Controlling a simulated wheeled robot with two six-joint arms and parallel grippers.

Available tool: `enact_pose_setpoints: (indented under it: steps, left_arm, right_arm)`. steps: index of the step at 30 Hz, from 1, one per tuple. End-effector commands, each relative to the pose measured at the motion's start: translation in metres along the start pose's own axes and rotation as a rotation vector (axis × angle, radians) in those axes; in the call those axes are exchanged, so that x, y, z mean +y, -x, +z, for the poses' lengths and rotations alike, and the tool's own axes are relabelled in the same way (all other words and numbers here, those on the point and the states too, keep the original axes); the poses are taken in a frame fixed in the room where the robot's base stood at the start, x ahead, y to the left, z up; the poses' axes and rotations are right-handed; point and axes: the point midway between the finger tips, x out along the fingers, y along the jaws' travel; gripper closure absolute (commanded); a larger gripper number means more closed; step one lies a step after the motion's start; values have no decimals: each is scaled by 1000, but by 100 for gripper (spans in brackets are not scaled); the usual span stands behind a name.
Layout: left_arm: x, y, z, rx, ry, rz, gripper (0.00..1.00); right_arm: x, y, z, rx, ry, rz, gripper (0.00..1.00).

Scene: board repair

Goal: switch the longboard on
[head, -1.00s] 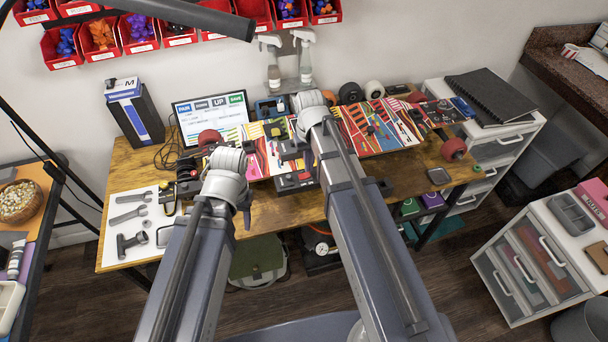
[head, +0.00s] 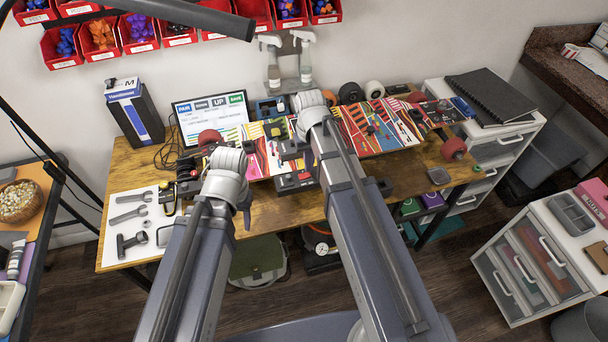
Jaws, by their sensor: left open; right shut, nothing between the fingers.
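The longboard (head: 355,128) lies across the bench with its colourful printed underside up. A red wheel (head: 210,138) shows at its left end and another (head: 453,148) at its right end. A black part with yellow (head: 275,128) sits on its left half. My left gripper (head: 188,174) is at the board's left end, dark against dark parts; it is open. My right gripper (head: 290,150) is shut and empty over the board's left half, beside the black part. Contact with the board cannot be told. My arms hide some of the board, and no switch can be made out.
A screen (head: 212,112) stands behind the board. Wrenches lie on a white mat (head: 118,200) at the left. Spray bottles (head: 304,62) stand at the back. The bench's front right is mostly clear.

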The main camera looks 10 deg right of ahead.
Motion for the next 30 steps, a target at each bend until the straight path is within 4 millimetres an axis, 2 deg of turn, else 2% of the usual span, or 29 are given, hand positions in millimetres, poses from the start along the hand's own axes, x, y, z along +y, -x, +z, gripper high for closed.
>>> enact_pose_setpoints:
  steps: [30]
  left_arm:
    - [1, -15, -1, 0, 0, 0, 50]
  right_arm:
    - [0, -15, 0, 0, 0, 0, 100]
